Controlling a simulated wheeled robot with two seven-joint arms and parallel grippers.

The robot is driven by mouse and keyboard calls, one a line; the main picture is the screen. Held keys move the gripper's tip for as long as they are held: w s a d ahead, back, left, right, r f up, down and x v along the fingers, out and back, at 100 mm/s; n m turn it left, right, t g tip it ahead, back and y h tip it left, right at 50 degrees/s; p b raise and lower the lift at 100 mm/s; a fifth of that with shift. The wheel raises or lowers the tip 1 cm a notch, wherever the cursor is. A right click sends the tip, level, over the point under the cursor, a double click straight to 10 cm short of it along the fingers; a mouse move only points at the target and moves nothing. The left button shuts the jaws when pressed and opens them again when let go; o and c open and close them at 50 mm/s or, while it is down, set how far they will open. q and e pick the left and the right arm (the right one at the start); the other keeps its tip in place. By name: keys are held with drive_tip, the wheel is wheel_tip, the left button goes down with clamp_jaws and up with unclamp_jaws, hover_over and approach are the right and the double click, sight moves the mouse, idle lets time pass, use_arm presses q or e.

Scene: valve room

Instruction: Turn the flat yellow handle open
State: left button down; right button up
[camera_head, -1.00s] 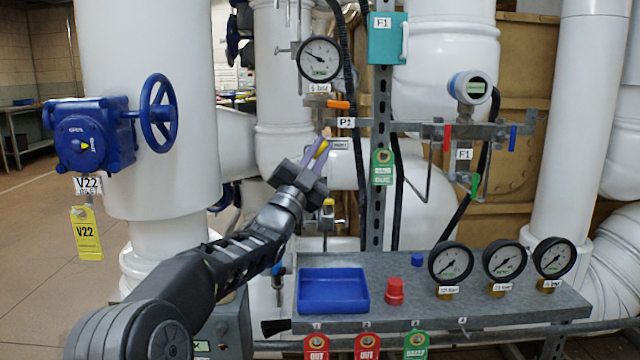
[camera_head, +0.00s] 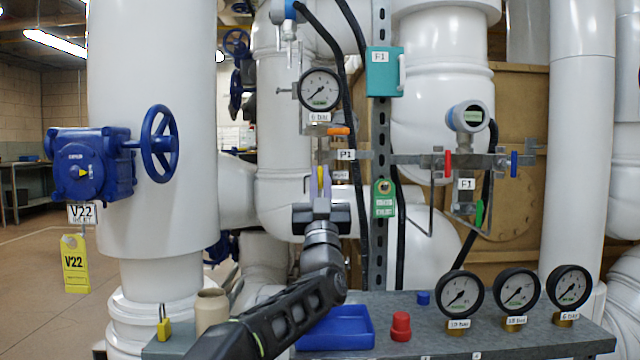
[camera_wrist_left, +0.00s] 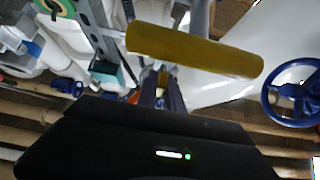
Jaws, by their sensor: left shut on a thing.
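The flat yellow handle (camera_head: 321,180) stands nearly upright in the head view, below the pipe tag P1. My left gripper (camera_head: 321,187) comes up from below, and its purple-grey fingers lie on either side of the handle, shut on it. In the left wrist view the yellow handle (camera_wrist_left: 195,50) is a broad bar across the top, in front of the fingers (camera_wrist_left: 160,85). The fingertips are partly hidden behind the bar there. The handle's pivot is not clear. My right gripper is in neither view.
Just above are an orange handle (camera_head: 339,131) and a round gauge (camera_head: 320,90). Black hoses and a slotted post (camera_head: 381,230) stand close on the right. A bench (camera_head: 420,320) with a blue tray (camera_head: 350,328), a red knob and several gauges lies below.

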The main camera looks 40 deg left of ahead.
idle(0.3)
use_arm(q)
drive_tip(key=c, duration=1.5)
unclamp_jaws()
drive_tip(key=shift+v, duration=3.9)
